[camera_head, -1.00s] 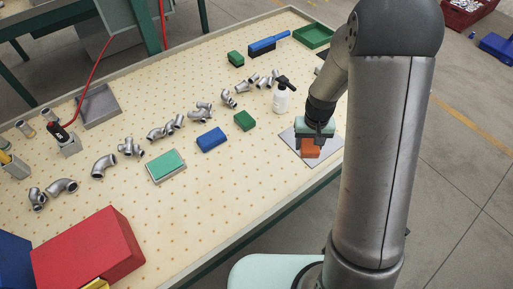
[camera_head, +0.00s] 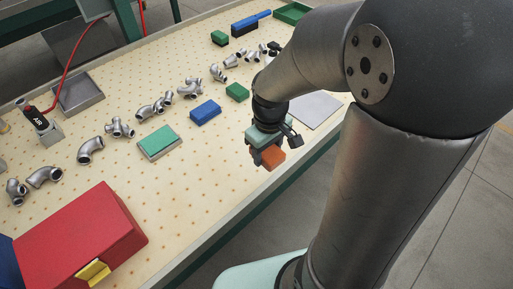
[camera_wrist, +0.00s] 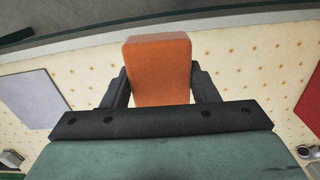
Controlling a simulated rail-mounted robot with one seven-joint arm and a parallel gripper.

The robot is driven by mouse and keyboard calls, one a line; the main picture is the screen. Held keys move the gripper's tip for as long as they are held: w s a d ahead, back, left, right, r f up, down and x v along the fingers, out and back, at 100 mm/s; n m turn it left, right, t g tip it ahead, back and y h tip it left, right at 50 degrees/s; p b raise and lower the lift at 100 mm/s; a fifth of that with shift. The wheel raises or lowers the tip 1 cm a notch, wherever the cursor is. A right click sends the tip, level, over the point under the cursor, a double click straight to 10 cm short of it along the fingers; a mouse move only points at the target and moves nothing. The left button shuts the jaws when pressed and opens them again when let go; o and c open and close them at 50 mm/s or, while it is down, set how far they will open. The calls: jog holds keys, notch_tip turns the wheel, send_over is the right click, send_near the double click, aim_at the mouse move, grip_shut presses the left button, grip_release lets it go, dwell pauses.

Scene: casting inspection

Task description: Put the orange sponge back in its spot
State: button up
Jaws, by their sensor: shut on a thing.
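The orange sponge (camera_head: 269,157) is a small block held in my gripper (camera_head: 266,152), above the pegboard-dotted table near its front edge. In the wrist view the orange sponge (camera_wrist: 159,68) sits between the two dark fingers of my gripper (camera_wrist: 160,88), which are shut on its sides. A flat grey square plate (camera_head: 315,109) lies on the table to the right of my gripper, with nothing seen on it. It also shows in the wrist view at the left (camera_wrist: 35,97).
Several metal pipe fittings (camera_head: 153,107) form a row behind. A red case (camera_head: 80,240) fills the front left. An empty grey tray (camera_head: 79,95) is further back.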

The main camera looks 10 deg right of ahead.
jog(key=w+f+p, duration=0.1)
jog(key=w+f, duration=0.2)
jog(key=w, duration=0.1)
jog(key=w+f, duration=0.2)
jog(key=w, duration=0.2)
jog(key=w+d+f+p, duration=0.1)
jog(key=w+f, duration=0.2)
jog(key=w, duration=0.2)
jog(key=shift+d+f+p, duration=0.1)
jog(key=shift+f+p, duration=0.2)
jog(key=f, duration=0.1)
jog(key=w+f, duration=0.1)
jog(key=f, duration=0.1)
jog(key=shift+f, duration=0.5)
jog(key=shift+f, duration=0.35)
jog(key=o, duration=1)
jog(key=shift+c, duration=0.2)
jog(key=shift+r+p, duration=0.25)
jog(key=shift+p, duration=0.1)
